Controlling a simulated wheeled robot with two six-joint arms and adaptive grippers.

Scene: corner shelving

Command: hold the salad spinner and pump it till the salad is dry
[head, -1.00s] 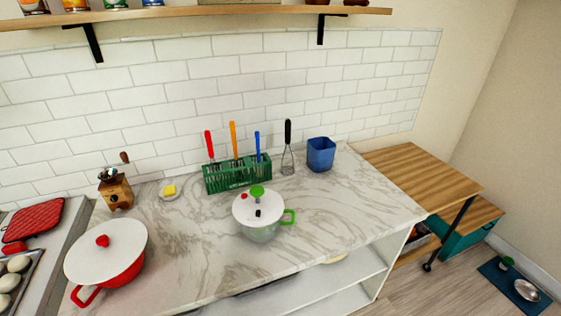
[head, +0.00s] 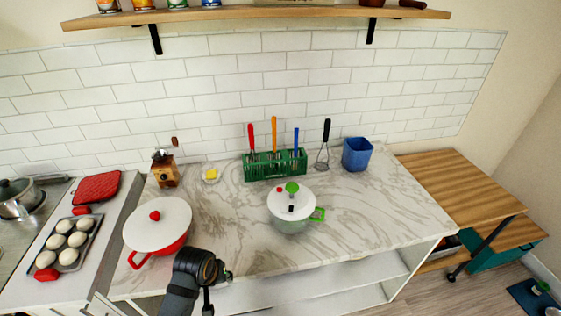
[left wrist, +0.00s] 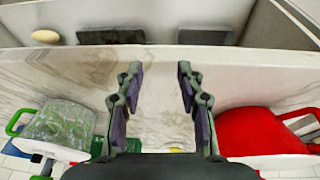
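The salad spinner (head: 289,222) stands upright on the marble counter (head: 375,215). It has a white lid, a green knob on top, a clear bowl and a green handle on its right side. In the left wrist view the spinner (left wrist: 62,124) appears at the lower left, upside down, with green leaves showing through the bowl. My left arm comes in at the bottom of the head view, in front of the counter and between the red pot and the spinner. My left gripper (left wrist: 158,70) is open and empty, apart from the spinner. My right gripper is not in view.
A red pot with a white lid (head: 158,222) stands left of the spinner. The counter right of the spinner is clear.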

